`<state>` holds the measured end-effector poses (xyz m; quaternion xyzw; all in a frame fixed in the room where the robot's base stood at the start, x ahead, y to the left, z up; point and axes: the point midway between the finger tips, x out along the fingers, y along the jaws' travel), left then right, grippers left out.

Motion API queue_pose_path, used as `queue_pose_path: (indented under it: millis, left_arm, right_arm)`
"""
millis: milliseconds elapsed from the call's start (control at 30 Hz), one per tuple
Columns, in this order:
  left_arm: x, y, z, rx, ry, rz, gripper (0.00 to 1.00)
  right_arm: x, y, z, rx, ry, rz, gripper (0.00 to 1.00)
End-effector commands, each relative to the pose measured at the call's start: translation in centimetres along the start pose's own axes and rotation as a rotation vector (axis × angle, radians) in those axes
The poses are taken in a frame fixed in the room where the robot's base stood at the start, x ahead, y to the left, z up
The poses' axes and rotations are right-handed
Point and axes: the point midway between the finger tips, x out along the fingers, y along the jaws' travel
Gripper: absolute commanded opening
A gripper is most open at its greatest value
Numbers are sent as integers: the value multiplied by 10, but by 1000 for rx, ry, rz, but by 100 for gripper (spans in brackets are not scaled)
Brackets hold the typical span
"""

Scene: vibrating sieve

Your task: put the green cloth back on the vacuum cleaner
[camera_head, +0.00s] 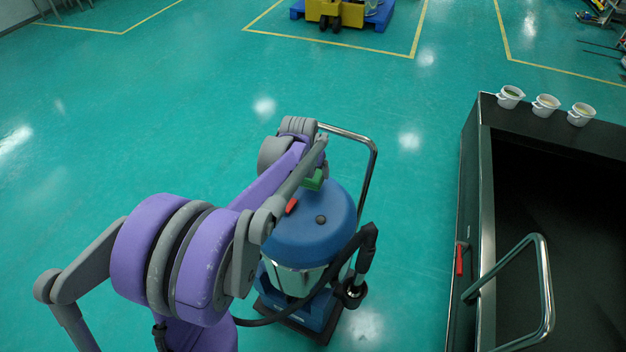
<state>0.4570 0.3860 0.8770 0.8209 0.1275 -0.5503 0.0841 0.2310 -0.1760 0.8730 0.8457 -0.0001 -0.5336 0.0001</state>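The vacuum cleaner has a blue domed lid (325,229), a silver drum, a black hose and a chrome handle frame, and it stands on the floor in the middle. A small piece of green cloth (314,181) shows at the top back of the lid. My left arm reaches in from the lower left over the lid, and its gripper end (318,167) is right by the cloth. My arm links largely hide the fingers, so I cannot tell whether they are closed on the cloth or whether the cloth touches the lid. My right gripper is out of view.
A dark cart (472,190) with a chrome handle (545,285) stands on the right, with three white cups (546,105) on its back edge. A yellow machine on a blue pallet (378,17) is far back. Open green floor lies around the vacuum cleaner.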

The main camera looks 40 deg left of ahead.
Motion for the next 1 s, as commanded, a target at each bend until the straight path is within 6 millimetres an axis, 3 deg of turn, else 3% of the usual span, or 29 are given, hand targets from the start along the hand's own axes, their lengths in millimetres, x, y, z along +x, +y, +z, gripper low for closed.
queue_pose_path:
  millis: [267, 500, 533, 600, 867, 1000]
  left_arm:
    - [33, 0, 13, 1, 0, 0, 37]
    - [35, 0, 15, 2, -1, 0, 37]
    - [36, 0, 15, 2, -1, 0, 85]
    - [35, 0, 15, 2, -1, 0, 98]
    - [34, 0, 14, 2, -1, 0, 100]
    - [23, 0, 14, 2, -1, 0, 100]
  right_arm:
    - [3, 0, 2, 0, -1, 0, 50]
    - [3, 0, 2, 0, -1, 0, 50]
    - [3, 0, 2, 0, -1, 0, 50]
    - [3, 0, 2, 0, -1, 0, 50]
    - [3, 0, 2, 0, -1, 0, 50]
    - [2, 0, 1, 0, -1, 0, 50]
